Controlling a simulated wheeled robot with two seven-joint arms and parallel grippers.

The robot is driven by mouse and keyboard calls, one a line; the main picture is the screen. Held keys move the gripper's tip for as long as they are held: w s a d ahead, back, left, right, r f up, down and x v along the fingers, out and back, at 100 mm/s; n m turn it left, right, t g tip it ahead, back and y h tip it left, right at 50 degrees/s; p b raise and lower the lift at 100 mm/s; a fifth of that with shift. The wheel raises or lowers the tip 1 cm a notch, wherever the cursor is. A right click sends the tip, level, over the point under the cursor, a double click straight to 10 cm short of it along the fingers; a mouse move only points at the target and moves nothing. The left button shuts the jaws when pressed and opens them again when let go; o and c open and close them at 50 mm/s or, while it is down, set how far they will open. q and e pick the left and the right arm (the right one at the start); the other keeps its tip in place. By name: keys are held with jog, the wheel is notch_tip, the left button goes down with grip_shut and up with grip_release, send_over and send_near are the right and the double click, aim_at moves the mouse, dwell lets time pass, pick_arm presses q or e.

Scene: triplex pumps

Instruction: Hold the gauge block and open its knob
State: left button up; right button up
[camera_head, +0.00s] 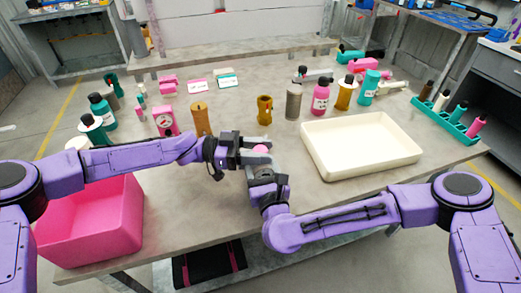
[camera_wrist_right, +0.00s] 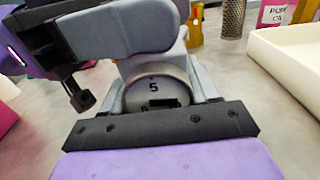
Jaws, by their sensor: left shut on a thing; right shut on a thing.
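The gauge block is mostly hidden between my two grippers above the table's middle front. Only a small pink part of it (camera_head: 261,149) shows in the head view. My left gripper (camera_head: 257,150) reaches in from the left and is shut on the block. My right gripper (camera_head: 263,170) comes from the front and is shut on the round grey knob (camera_wrist_right: 157,86), seen in the right wrist view between its two grey fingers. The knob bears a dark mark like an S. My left gripper's finger (camera_wrist_right: 115,32) crosses just above it. Whether the knob is turned cannot be told.
A cream tray (camera_head: 357,171) lies close to the right. A pink bin (camera_head: 92,229) stands front left. Bottles and cylinders line the back, with a pink block with a dial (camera_head: 166,121) at left. A green rack (camera_head: 446,124) is far right.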

pick_arm(q)
jog(key=shift+n+t, duration=1.6)
jog(key=shift+t, duration=0.9)
jog(key=shift+r+t+y, duration=0.1)
jog(key=shift+t+y, duration=0.2)
jog(key=o, duration=1)
jog(key=shift+c, duration=0.2)
jog(key=v, duration=0.7)
jog(key=shift+a, duration=0.25)
